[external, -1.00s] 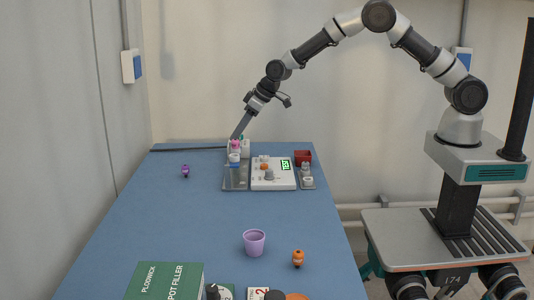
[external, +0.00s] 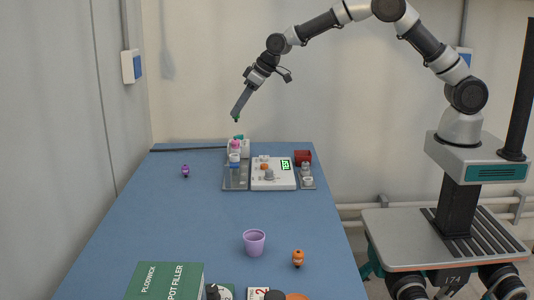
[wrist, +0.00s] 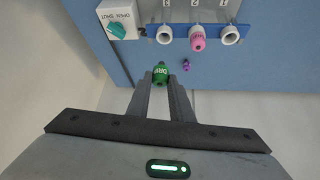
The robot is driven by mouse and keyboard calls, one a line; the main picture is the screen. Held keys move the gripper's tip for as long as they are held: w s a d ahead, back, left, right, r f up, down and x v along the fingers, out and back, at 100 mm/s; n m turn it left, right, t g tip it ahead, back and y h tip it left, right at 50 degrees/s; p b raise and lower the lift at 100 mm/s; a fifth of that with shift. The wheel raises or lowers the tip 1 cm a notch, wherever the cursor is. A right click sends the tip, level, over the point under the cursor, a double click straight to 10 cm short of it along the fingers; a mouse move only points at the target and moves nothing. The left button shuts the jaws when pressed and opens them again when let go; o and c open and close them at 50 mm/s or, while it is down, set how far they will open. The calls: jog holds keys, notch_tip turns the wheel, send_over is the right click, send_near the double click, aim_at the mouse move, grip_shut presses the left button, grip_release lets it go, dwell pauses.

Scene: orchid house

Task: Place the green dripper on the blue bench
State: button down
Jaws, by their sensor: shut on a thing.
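My gripper (external: 237,115) is raised above the far end of the blue bench (external: 180,220). In the wrist view my gripper (wrist: 162,80) is shut on the green dripper (wrist: 161,73), with one finger on each side of it. The green dripper (external: 236,120) shows in the external view as a small green spot at the fingertips, clear of everything below. The blue bench (wrist: 262,62) also fills much of the upper wrist view.
A rack with white sockets (wrist: 230,35) and a pink dripper (wrist: 198,40) stands at the bench's far end, beside a white device (external: 262,182). A purple dripper (external: 185,171), a purple cup (external: 254,242) and an orange dripper (external: 298,259) stand apart. The bench's left-middle is clear.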

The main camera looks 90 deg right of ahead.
jog(key=shift+r, duration=0.8)
jog(key=shift+a, duration=0.2)
jog(key=s+a+f+n+y+b, duration=0.1)
jog(key=s+a+f+n+b, duration=0.15)
jog(key=a, duration=0.75)
jog(key=s+a+f+n+y+b, duration=0.15)
jog(key=a+b, duration=0.25)
jog(key=a, duration=0.5)
jog(key=s+a+f+n+y+b, duration=0.1)
jog(key=s+a+f+b, duration=0.15)
jog(key=a, duration=0.75)
jog(key=s+a+f+n+y+b, duration=0.1)
jog(key=s+a+n+b, duration=0.15)
jog(key=s+a, duration=0.4)
jog(key=s+a+f+n+b, duration=0.1)
jog(key=s+a+f+b, duration=0.15)
jog(key=s+a, duration=0.35)
jog(key=shift+n+g, duration=0.25)
jog(key=shift+g, duration=0.25)
jog(key=shift+w+a+f+b, duration=0.1)
jog(key=shift+a+f+b, duration=0.3)
jog(key=shift+f, duration=1.1)
jog(key=shift+w+a+f+b, duration=0.2)
jog(key=shift+f+b, duration=0.35)
jog(key=shift+f, duration=0.9)
jog(key=shift+w+a+f+b, duration=0.1)
jog(key=shift+a+f+b, duration=0.3)
jog(key=shift+f, duration=1.1)
jog(key=shift+d, duration=0.1)
